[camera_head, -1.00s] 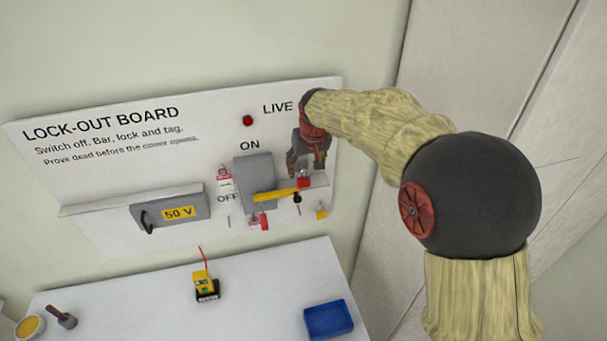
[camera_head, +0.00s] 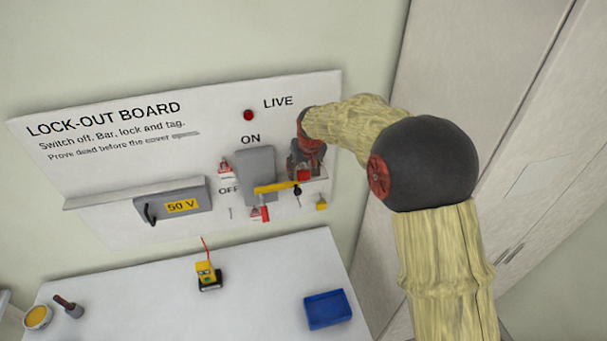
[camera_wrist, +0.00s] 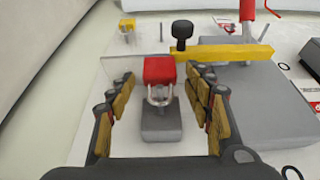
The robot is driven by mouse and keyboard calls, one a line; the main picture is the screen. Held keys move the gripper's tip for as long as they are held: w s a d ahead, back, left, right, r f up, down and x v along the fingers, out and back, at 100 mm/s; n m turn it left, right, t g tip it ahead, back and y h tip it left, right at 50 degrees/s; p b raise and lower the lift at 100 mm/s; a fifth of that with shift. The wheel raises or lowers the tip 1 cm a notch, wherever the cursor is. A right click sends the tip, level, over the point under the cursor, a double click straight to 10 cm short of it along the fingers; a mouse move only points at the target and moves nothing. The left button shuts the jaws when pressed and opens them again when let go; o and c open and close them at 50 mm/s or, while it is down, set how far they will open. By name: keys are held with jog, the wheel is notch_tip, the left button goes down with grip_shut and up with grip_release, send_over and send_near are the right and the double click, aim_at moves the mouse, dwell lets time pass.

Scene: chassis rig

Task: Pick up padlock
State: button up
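A padlock with a red body (camera_wrist: 159,70) and a pale metal shackle sits between the two fingers of my gripper (camera_wrist: 163,80) in the wrist view. My gripper is open, with a visible gap on each side of the red body. A grey block (camera_wrist: 161,124) lies by the shackle end; whether they touch is unclear. In the head view my gripper (camera_head: 304,164) is at the right end of the board's ledge, and the red padlock (camera_head: 304,175) shows at its fingertips. The fingers partly hide the ledge there.
A grey switch box (camera_head: 256,170) with a yellow bar (camera_head: 277,187) and black knob (camera_wrist: 181,32) is close beside the gripper. A yellow padlock (camera_head: 321,205) hangs lower right. A blue tray (camera_head: 327,309) and a yellow-black device (camera_head: 207,274) stand on the white table (camera_head: 265,285).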

jog(key=shift+c, duration=1.2)
jog(key=c, duration=0.9)
jog(key=shift+c, duration=0.2)
jog(key=shift+b, duration=0.4)
jog(key=s+d+b, duration=0.3)
jog(key=s+b, duration=0.1)
jog(key=s, duration=1.3)
jog(key=p, duration=0.4)
send_near(304, 180)
jog(key=shift+w+a+f, duration=0.25)
jog(key=shift+w+f, duration=0.85)
jog(key=shift+w, duration=0.1)
jog(key=shift+w+a+f, duration=0.25)
jog(key=shift+w+f, duration=0.85)
jog(key=shift+w, duration=0.1)
jog(key=shift+s+d+r, duration=0.1)
jog(key=shift+s+d, duration=0.05)
jog(key=shift+s, duration=0.6)
jog(key=shift+s+d+r, duration=0.1)
jog(key=shift+s+d, duration=0.05)
jog(key=shift+s, duration=0.65)
jog(key=shift+s+d+b, duration=0.2)
jog(key=shift+s+b, duration=0.1)
jog(key=shift+s, duration=0.65)
jog(key=shift+s+d+b, duration=0.2)
jog(key=shift+s+b, duration=0.1)
jog(key=shift+s, duration=0.6)
jog(key=shift+s+d+b, duration=0.2)
jog(key=shift+s+b, duration=0.1)
jog(key=shift+s, duration=0.65)
